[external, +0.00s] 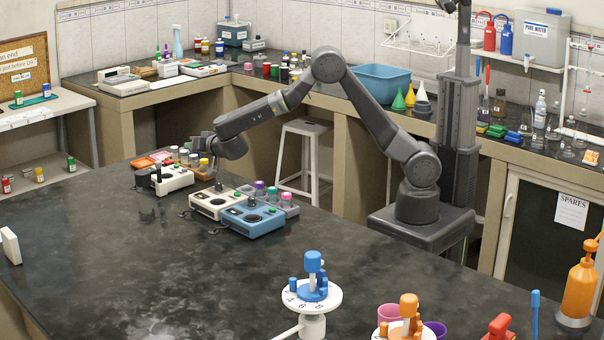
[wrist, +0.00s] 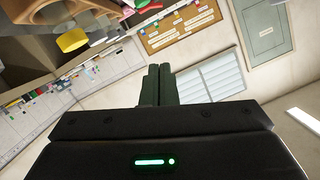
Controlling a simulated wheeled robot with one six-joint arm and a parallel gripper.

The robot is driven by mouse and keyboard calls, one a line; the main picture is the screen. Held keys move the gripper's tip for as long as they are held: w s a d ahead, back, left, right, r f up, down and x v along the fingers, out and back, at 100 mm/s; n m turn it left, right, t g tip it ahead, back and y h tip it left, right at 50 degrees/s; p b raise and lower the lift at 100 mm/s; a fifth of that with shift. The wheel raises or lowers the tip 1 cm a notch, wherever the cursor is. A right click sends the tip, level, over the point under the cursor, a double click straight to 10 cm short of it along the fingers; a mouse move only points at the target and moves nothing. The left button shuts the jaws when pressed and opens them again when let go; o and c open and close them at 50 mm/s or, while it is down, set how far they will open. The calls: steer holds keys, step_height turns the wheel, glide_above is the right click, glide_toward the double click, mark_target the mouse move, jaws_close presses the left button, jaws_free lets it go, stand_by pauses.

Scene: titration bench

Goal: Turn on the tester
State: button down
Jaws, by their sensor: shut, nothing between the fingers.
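Three small bench devices stand in a group on the dark island top in the external view: a white one with a dark front part (external: 172,181), a cream one with a dark round spot on top (external: 214,203), and a blue one (external: 253,219). I cannot tell from the pictures which is the tester. My gripper (external: 196,142) is shut and empty, held level above the back left of the group, apart from the devices. Its two dark fingers (wrist: 155,86) are together in the wrist view, pointing toward the wall. No device shows clearly there.
Jars in an orange-brown rack (external: 203,174) stand close beneath my gripper. A grey rack with coloured-lid jars (external: 283,207) stands behind the blue device. A white numbered turntable (external: 309,297) is at the front. The island's left part is mostly clear.

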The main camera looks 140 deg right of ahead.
steer(key=shift+d, duration=0.1)
steer(key=p, duration=0.2)
glide_above(170, 167)
steer(key=s, duration=0.2)
steer(key=shift+s+d+f, duration=0.1)
steer(key=shift+d+f, duration=0.1)
steer(key=shift+f, duration=0.9)
steer(key=f, duration=0.1)
steer(key=w+f, duration=0.1)
steer(key=shift+f, duration=0.3)
steer(key=shift+w+f, duration=0.3)
steer(key=shift+f, duration=0.3)
steer(key=shift+w+r+p, duration=0.1)
steer(key=shift+p, duration=0.55)
steer(key=shift+n+p, duration=0.3)
steer(key=shift+p, duration=0.25)
steer(key=shift+f, duration=0.35)
step_height(170, 167, up, 5)
steer(key=p, duration=0.4)
steer(key=shift+f, duration=0.1)
steer(key=b+v, duration=0.1)
steer(key=v, duration=0.5)
steer(key=w+b+v, duration=0.1)
steer(key=v, duration=0.3)
steer(key=shift+a+f+b, duration=0.1)
steer(key=shift+f+b, duration=0.15)
steer(key=shift+b, duration=0.05)
